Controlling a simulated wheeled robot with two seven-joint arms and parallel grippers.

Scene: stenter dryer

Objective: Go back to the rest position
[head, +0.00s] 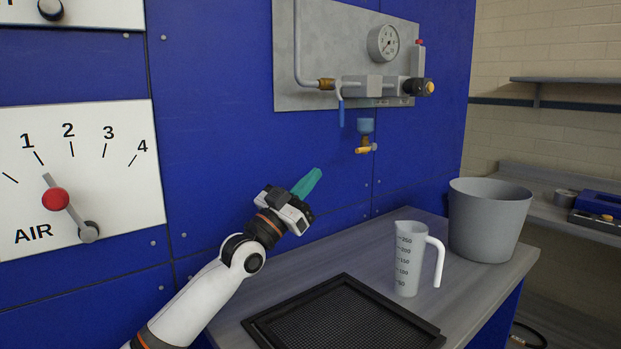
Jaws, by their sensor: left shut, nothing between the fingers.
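My left gripper (307,183) is in the head view, in front of the blue panel and above the back left part of the grey bench. Its green fingers are shut with nothing between them. They point up and to the right, below the pipework board, and appear to touch nothing. My left arm comes in from the bottom left. My right gripper is not in view.
A white AIR dial plate (90,165) with a red-knobbed lever (56,198) is at the left. A gauge (383,43) and pipework sit on a grey board. A black mesh tray (345,318), a measuring jug (409,265) and a grey bucket (488,220) stand on the bench (390,222).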

